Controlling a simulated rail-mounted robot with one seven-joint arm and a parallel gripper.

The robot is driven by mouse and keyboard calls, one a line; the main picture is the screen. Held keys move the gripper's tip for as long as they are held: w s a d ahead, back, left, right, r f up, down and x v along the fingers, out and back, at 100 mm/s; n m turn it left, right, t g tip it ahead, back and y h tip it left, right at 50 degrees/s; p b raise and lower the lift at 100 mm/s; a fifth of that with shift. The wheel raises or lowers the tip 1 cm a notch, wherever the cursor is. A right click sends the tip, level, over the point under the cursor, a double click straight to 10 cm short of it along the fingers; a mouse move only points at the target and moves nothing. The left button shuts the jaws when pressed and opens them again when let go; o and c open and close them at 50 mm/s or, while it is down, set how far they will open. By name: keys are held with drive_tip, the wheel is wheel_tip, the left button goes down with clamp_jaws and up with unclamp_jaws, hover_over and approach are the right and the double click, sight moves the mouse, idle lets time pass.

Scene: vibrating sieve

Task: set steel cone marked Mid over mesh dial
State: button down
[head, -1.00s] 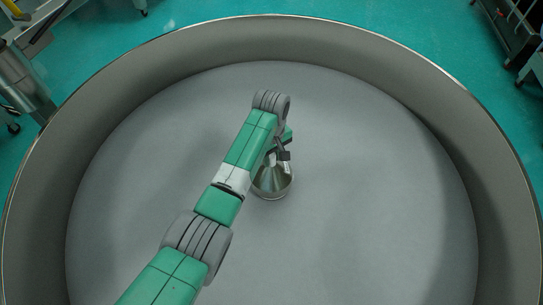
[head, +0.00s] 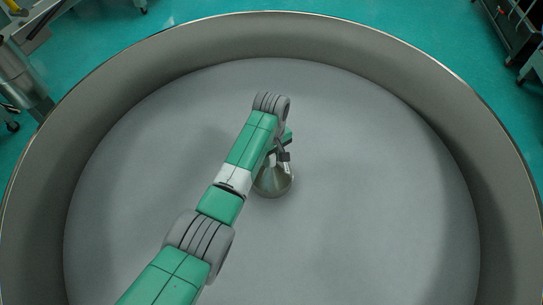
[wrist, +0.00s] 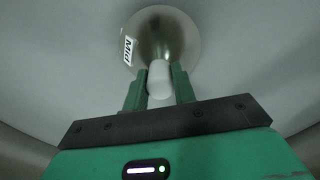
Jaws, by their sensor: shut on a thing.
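The steel cone (head: 274,182) is a shiny metal cone, wide end down, below my gripper (head: 283,156) in the head view. In the wrist view the cone (wrist: 178,36) carries a white label (wrist: 127,50) reading Mid. My gripper (wrist: 160,82) is shut on the pale knob at the cone's narrow end, one green finger on each side. Whether the cone touches the grey surface below or hangs above it, I cannot tell. I cannot make out a separate mesh dial in either view; my arm covers part of the surface.
A wide round pan (head: 150,57) with a high grey wall surrounds the cone. Its grey floor (head: 370,180) is bare to the right. Carts and equipment (head: 515,30) stand outside on the teal floor (head: 200,8).

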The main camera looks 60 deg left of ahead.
drive_tip(key=shift+f, duration=0.3)
drive_tip(key=c, duration=1.1)
unclamp_jaws()
drive_tip(key=shift+o, duration=0.2)
wheel_tip(320, 180, up, 8)
drive_tip(key=shift+f+p, duration=0.1)
drive_tip(key=shift+p, duration=0.6)
